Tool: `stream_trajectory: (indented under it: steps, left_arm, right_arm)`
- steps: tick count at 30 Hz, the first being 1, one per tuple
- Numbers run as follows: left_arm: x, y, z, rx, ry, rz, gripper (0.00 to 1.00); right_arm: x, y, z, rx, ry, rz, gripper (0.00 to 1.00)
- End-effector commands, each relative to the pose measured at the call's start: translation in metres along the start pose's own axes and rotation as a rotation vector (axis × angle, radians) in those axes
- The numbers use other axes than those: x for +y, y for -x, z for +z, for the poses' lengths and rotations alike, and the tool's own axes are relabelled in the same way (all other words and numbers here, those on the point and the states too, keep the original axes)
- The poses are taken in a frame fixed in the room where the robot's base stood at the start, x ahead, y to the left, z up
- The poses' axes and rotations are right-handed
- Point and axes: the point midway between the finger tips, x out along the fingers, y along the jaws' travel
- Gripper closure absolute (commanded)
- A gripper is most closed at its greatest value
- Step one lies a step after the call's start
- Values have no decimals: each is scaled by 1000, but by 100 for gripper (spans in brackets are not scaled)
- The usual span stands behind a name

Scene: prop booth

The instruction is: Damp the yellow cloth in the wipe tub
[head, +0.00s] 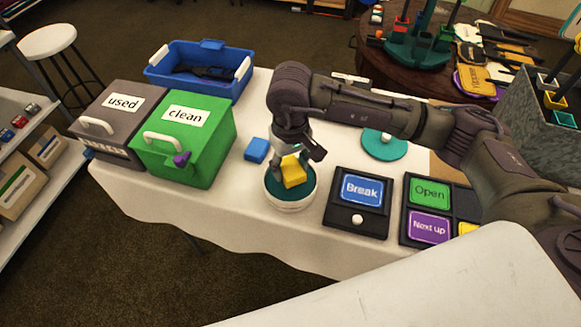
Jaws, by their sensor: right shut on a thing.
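The yellow cloth (293,171) looks like a small folded block. My right gripper (289,172) is shut on it and holds it in or just over the mouth of the wipe tub (291,205), a round white tub with a teal inside. I cannot tell whether the cloth touches the tub's bottom. The gripper's fingers partly hide the cloth and the back of the tub. My left gripper is not in view.
A blue block-like cloth (257,150) lies left of the tub. The green "clean" box (206,155) and grey "used" box (103,137) stand further left, a blue crate (212,88) behind. A "Break" panel (383,213) is close right; a teal disc (384,153) lies behind it.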

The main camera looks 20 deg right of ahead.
Motion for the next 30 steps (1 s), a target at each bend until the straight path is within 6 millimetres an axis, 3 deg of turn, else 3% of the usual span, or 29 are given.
stream_trajectory:
  steps: [15,30]
  left_arm:
    - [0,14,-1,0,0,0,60]
    - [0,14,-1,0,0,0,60]
  right_arm:
    - [0,41,-1,4,0,0,77]
    - [0,42,-1,4,0,0,77]
